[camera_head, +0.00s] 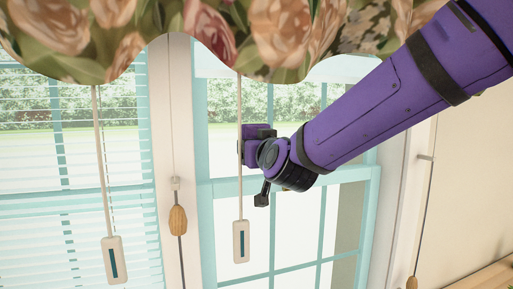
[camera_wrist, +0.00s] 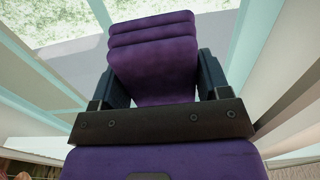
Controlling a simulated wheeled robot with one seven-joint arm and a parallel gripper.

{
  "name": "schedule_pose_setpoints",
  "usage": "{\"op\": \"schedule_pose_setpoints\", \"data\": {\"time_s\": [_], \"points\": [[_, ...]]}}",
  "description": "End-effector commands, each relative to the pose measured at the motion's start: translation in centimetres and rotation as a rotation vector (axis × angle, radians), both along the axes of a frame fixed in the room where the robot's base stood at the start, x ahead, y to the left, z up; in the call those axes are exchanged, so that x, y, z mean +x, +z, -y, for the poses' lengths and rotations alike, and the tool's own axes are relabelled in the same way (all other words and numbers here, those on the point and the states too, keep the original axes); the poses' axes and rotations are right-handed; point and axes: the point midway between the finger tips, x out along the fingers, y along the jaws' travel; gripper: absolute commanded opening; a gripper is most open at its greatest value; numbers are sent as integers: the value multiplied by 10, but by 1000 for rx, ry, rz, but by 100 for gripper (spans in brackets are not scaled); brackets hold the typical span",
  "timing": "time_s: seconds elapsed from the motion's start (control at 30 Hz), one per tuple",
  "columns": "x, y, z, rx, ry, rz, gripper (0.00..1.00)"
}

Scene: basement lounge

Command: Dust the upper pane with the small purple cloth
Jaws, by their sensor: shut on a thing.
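My gripper (camera_wrist: 160,95) is shut on the small purple cloth (camera_wrist: 153,50), which shows folded in layers between the two dark fingers in the wrist view. In the head view my purple arm reaches in from the upper right, and the cloth (camera_head: 251,146) is at its end in front of the window. The upper pane (camera_head: 222,104) lies behind the cloth, within a pale teal frame. The cloth is near the lower part of this pane. I cannot tell whether it touches the glass.
A floral valance (camera_head: 190,35) hangs across the top. Pull cords hang before the window, one with a pale tag (camera_head: 241,241) just below my gripper, another with a tag (camera_head: 115,260) at left. A wooden cord knob (camera_head: 178,220) hangs at the middle post. Blinds (camera_head: 60,200) cover the left window.

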Motion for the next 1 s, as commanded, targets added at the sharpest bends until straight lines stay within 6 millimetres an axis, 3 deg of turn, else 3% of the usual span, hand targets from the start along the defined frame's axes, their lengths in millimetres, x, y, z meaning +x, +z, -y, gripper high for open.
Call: {"op": "schedule_pose_setpoints", "data": {"time_s": [0.5,1.0], "points": [[-27,1,8,0,0,2,51],[-29,0,8,0,0,1,51]]}}
